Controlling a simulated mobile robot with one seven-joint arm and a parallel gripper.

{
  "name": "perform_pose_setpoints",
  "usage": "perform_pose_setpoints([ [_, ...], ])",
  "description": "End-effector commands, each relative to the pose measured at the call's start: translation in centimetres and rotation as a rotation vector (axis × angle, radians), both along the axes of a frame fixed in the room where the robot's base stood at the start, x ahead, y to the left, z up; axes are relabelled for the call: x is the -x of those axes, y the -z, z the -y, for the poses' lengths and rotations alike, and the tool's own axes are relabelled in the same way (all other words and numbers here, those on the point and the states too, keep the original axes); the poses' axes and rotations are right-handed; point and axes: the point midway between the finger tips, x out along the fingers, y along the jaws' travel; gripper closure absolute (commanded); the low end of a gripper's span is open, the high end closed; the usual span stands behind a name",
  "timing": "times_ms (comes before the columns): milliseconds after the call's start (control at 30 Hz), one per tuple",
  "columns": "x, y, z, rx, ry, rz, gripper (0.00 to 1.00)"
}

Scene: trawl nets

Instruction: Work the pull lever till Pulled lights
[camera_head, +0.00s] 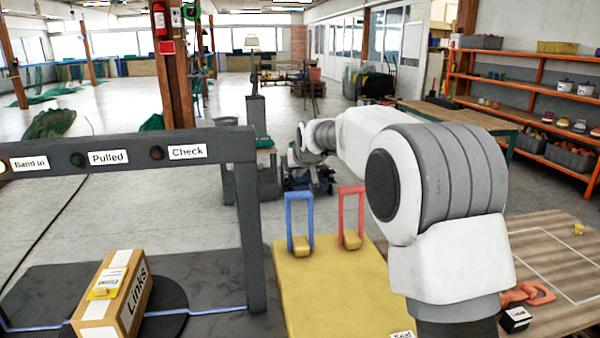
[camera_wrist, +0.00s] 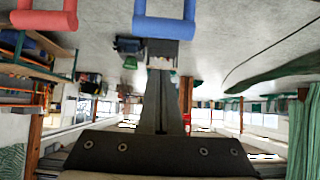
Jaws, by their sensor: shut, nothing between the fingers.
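Two loop-shaped levers stand on a yellow board (camera_head: 330,292): a blue lever (camera_head: 289,222) on the left and a red lever (camera_head: 341,215) on the right, each with a yellow block at its foot. Which one is the pull lever cannot be told. The Pulled lamp (camera_head: 78,159) on the dark frame is unlit. My gripper (camera_wrist: 161,75) is shut and empty in the wrist view. The blue lever (camera_wrist: 165,28) and red lever (camera_wrist: 45,18) show at the top edge there, apart from the fingers. In the head view the fingers are hard to make out.
The Band in lamp (camera_head: 3,165) glows; the Check lamp (camera_head: 156,153) is dark. A Links carton (camera_head: 128,300) sits on a dark round plate under the dark frame (camera_head: 250,240). A wooden table (camera_head: 548,262) with a red chain-like piece (camera_head: 528,293) stands right of the board.

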Motion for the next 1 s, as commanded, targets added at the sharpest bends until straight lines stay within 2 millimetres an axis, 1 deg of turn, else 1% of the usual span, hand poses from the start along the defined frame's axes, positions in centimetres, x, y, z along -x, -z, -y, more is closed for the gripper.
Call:
perform_pose_setpoints([
  [33,-0.8,0.8,-0.2,0.000,0.000,-0.002,1.00],
  [367,-4.9,4.4,-1.0,0.000,0.000,-0.002,1.00],
  [500,-3.2,4.5,-0.7,0.000,0.000,0.000,1.00],
  [700,-1.6,4.9,-0.3,0.000,0.000,0.000,1.00],
  [833,-1.1,4.9,-0.2,0.000,0.000,0.001,1.00],
  [1000,-1.0,4.9,-0.2,0.000,0.000,0.001,1.00],
])
